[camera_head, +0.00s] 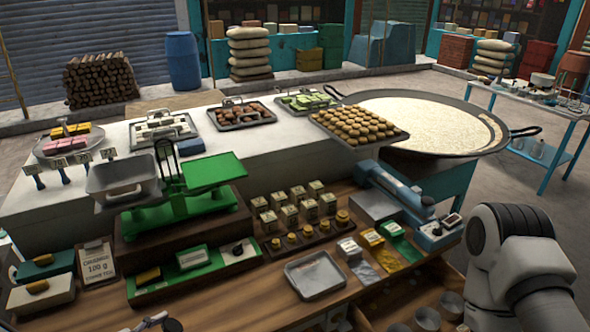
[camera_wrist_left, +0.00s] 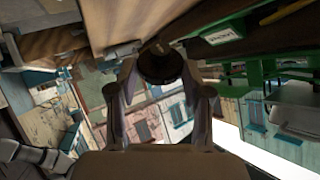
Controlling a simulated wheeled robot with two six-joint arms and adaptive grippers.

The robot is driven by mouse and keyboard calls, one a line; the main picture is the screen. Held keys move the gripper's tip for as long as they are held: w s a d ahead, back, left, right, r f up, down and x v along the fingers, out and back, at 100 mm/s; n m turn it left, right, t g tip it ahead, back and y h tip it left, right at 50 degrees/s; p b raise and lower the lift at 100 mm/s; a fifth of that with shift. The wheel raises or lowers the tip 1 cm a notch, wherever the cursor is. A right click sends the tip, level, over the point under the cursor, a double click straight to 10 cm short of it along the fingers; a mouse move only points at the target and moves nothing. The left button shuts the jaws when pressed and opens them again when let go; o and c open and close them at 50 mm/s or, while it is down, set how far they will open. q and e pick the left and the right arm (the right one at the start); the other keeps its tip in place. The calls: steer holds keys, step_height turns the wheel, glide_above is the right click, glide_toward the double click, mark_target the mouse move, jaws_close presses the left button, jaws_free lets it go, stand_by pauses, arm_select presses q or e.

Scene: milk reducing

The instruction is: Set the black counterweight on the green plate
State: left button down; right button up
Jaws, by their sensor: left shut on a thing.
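My left gripper (camera_wrist_left: 160,92) is shut on a dark round piece, which looks like the black counterweight (camera_wrist_left: 160,64). In the head view the black counterweight (camera_head: 172,325) shows at the bottom edge, left of the middle, mostly cut off, with a bit of my left gripper (camera_head: 150,321) beside it. The green plate (camera_head: 214,172) is the bare right-hand pan of the green balance scale (camera_head: 180,213), up and to the right of the held piece. My right arm is at the lower right, its gripper out of view.
A grey metal pan (camera_head: 124,178) sits on the scale's left side. A green tray (camera_head: 190,268) of small items lies in front of the scale. Sweets on trays (camera_head: 358,125) stand behind.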

mark_target(174, 324)
arm_select(q)
steer(key=w+f+n+y+b, duration=0.1)
steer(key=w+f+b, duration=0.1)
steer(key=w, duration=0.1)
steer(key=shift+d+f, duration=0.1)
steer(key=shift+f, duration=0.1)
steer(key=w+d+y+b, duration=0.1)
steer(key=w, duration=0.1)
steer(key=w+d+n+y+b, duration=0.1)
steer(key=w, duration=0.1)
steer(key=w+d+f+n+t+b, duration=0.1)
steer(key=w, duration=0.1)
steer(key=shift+y, duration=0.4)
steer(key=shift+n+y, duration=0.6)
steer(key=shift+n, duration=0.3)
steer(key=w+d+b, duration=0.1)
steer(key=d, duration=0.1)
steer(key=w+d+b, duration=0.1)
steer(key=d, duration=0.2)
steer(key=w+d+b, duration=0.1)
steer(key=d, duration=0.1)
steer(key=shift+w+d, duration=0.3)
steer(key=shift+a+r, duration=0.1)
steer(key=shift+r, duration=0.05)
